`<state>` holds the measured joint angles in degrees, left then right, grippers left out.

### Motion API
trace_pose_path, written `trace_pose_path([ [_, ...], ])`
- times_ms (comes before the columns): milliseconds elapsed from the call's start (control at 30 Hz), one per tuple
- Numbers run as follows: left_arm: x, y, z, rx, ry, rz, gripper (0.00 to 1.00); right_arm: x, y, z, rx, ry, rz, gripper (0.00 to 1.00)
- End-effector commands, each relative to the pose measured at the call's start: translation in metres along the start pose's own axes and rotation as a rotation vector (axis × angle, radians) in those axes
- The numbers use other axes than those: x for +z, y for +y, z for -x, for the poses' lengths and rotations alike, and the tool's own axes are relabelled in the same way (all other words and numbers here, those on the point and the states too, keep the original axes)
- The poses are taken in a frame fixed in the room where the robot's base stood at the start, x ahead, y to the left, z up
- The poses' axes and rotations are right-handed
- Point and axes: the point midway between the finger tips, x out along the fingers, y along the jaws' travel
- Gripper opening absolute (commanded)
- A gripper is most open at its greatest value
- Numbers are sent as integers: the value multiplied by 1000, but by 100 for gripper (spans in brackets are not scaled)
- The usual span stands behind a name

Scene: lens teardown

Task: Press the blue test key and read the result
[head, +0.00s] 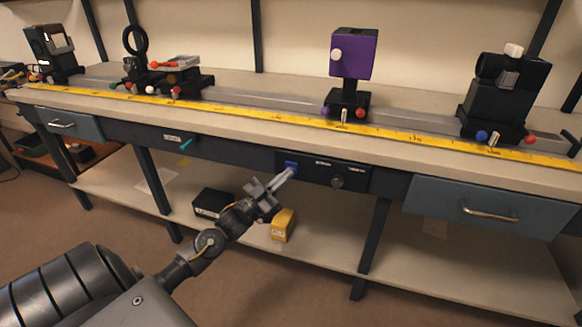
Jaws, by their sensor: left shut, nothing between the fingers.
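The blue test key (291,165) is a small blue square at the left end of a dark control panel (322,172) under the front edge of the bench top. A dark round knob (337,183) sits further right on the panel. My left gripper (290,172) is shut and empty, its fingertips at the key's lower edge. I cannot tell whether they touch or press the key. No lit result can be made out on the panel. My right gripper is not in view.
An optical rail with a yellow scale (250,114) runs along the bench, carrying a purple block (352,55) and several other mounts. A drawer (490,205) is at right. A yellow box (283,225) and a black box (211,203) stand on the lower shelf.

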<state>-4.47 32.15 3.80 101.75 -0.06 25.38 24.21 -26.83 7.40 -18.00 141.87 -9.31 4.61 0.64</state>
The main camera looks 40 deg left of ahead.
Motion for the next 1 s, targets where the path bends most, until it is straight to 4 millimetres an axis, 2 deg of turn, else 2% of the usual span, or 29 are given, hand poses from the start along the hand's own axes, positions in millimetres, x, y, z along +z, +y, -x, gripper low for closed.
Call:
trace_pose_path([
  [500,-6,5,6,0,1,0,0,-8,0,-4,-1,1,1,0],
  [1000,-29,27,36,0,1,-1,0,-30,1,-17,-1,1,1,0],
])
